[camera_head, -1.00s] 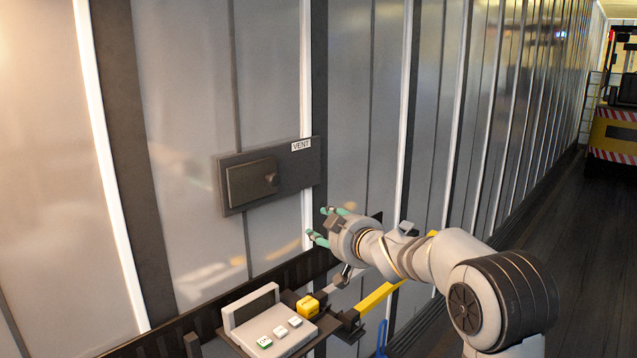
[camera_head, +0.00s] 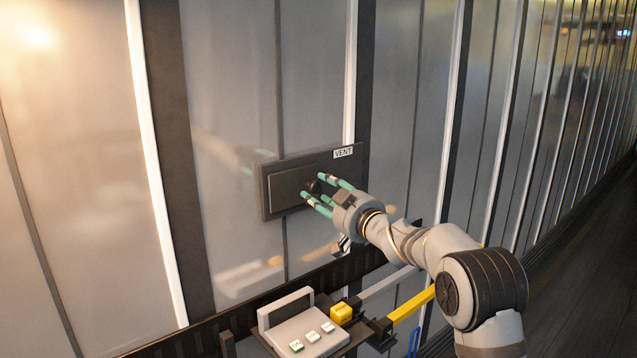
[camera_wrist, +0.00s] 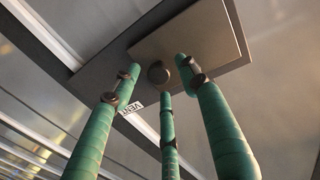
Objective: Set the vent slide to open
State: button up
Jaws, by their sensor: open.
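The vent slide (camera_head: 290,191) is a dark grey plate with a small round knob (camera_head: 312,186) at its right side. It sits toward the left of a dark wall panel (camera_head: 346,168) marked VENT. My gripper (camera_head: 324,192) has green fingers, spread open and empty, right in front of the knob. In the wrist view the knob (camera_wrist: 158,73) shows among the open fingers (camera_wrist: 150,80), beyond their tips or level with them; I cannot tell whether any finger touches it. The slide plate (camera_wrist: 205,35) fills the upper middle there.
Below the panel stands a grey box with buttons (camera_head: 290,328) and a raised handle. A yellow block (camera_head: 341,313) and a yellow bar (camera_head: 412,304) are beside it. The ribbed metal wall (camera_head: 240,90) around the panel is clear.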

jog(key=shift+x, duration=0.8)
jog(key=shift+w, duration=0.1)
jog(key=shift+d, duration=0.1)
jog(key=c, duration=0.3)
jog(key=c, duration=0.7)
jog(key=shift+f, duration=0.1)
grip_shut()
